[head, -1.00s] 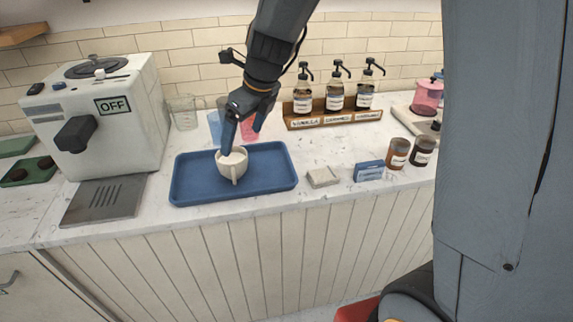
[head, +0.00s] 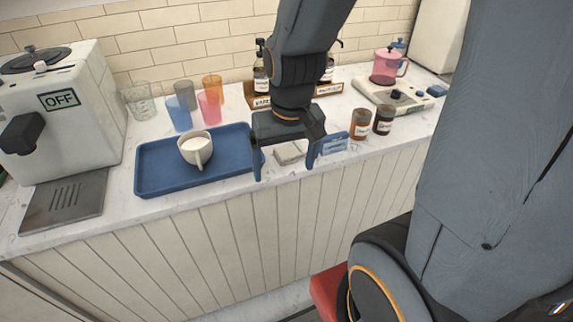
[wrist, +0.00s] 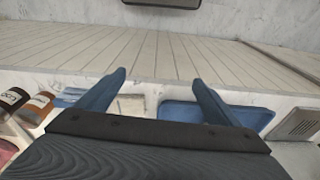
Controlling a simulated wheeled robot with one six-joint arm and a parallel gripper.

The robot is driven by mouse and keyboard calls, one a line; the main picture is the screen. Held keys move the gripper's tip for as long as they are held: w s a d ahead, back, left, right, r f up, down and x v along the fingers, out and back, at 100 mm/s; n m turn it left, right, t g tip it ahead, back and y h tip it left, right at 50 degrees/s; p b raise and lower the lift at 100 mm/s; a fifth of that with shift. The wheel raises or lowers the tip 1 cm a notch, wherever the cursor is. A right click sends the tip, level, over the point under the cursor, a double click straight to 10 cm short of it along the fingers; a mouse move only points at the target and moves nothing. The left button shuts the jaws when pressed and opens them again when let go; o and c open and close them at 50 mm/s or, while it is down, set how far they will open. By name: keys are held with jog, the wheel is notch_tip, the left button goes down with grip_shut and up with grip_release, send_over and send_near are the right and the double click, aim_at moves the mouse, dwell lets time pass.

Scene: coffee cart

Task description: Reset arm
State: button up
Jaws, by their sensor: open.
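My gripper (head: 284,163) is open and empty in the head view, in front of the counter near the right end of the blue tray. Its two blue fingers are spread wide, and in the wrist view my gripper (wrist: 158,82) has nothing between its fingers but the counter's edge and panelled front. A white cup (head: 196,150) with a pale filling stands upright on the blue tray (head: 160,184), to the left of my gripper and apart from it. The tray also shows in the wrist view (wrist: 180,110).
A machine marked OFF (head: 60,125) stands at the left. Coloured tumblers (head: 209,107) stand behind the tray. Two brown jars (head: 361,124), a blue box (head: 335,143) and a pale block (head: 290,153) are near my gripper. A pink pot (head: 386,67) is at the back right.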

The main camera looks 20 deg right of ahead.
jog(key=shift+s+d+n, duration=0.15)
jog(key=shift+s+n, duration=0.15)
jog(key=shift+n, duration=0.1)
notch_tip(320, 180, down, 2)
jog(key=shift+f+b, duration=0.1)
jog(key=shift+b, duration=0.85)
